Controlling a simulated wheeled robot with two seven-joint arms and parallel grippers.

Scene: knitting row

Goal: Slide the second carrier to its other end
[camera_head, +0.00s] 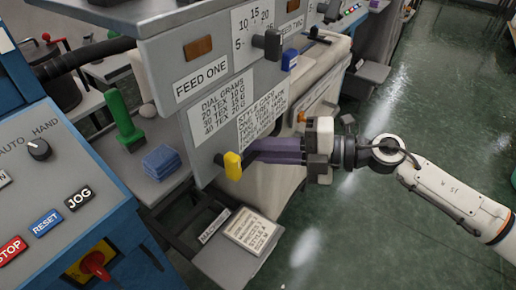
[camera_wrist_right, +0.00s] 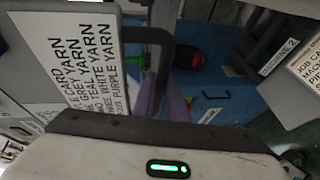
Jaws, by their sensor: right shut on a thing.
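My right gripper (camera_head: 252,156) reaches in from the right, at the lower front of the grey machine marked FEED ONE. Its long purple fingers are shut on a dark bar (camera_head: 285,144) beside a yellow knob (camera_head: 232,166). The yellow knob stands just past the fingertips. In the right wrist view the dark bar (camera_wrist_right: 157,38) bends down between the purple fingers (camera_wrist_right: 160,100). A second machine, marked FEED TWO, stands behind and carries a blue knob (camera_head: 289,60) by a dark lever. I cannot tell which knob belongs to the second carrier. My left gripper is out of view.
A blue control box (camera_head: 60,200) with buttons and a dial stands at the left. A card (camera_head: 252,231) lies on a low tray. Green floor at the right is open.

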